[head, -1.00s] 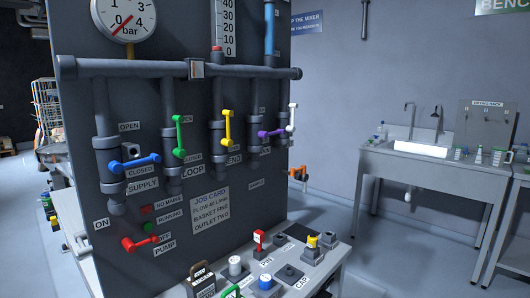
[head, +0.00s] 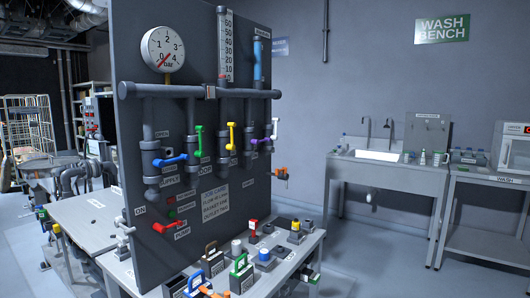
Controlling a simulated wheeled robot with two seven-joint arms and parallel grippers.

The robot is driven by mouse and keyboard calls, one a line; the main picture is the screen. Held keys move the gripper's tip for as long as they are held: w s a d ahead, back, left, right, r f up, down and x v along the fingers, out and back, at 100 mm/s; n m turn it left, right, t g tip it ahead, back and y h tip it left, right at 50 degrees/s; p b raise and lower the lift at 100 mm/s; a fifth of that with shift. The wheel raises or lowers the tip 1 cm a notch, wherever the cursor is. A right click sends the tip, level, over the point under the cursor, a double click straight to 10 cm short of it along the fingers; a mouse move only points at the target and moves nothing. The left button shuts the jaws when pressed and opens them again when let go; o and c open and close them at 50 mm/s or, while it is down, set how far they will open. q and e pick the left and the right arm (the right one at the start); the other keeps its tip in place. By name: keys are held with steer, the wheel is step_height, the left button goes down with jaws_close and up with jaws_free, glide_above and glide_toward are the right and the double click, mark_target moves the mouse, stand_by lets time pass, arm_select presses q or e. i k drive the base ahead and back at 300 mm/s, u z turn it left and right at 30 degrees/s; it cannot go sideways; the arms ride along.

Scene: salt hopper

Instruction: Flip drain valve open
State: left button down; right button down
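A dark upright panel (head: 150,245) carries a pipe manifold with several coloured valve levers. The blue lever (head: 170,160) lies roughly sideways by the SUPPLY label. The green lever (head: 198,140) and yellow lever (head: 231,137) stand upright. The purple lever (head: 261,141) lies roughly sideways, and the white lever (head: 275,128) stands upright near the panel's right edge. An orange lever (head: 280,172) sticks out beyond that edge. The labels by the purple, white and orange levers are too small to read, so I cannot tell which is the drain valve. Neither gripper is in view.
A pressure gauge (head: 163,49) tops the panel. A red lever (head: 166,227) sits low by the PUMP label. The bench ledge (head: 317,240) in front holds several padlocks and small blocks. A sink bench (head: 345,156) stands at the back right, with open floor (head: 365,250) before it.

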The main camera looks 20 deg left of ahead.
mark_target(256, 141)
steer(key=z, duration=0.65)
steer(key=i, duration=2.65)
steer(key=u, duration=1.65)
steer(key=i, duration=0.55)
steer(key=u, duration=0.45)
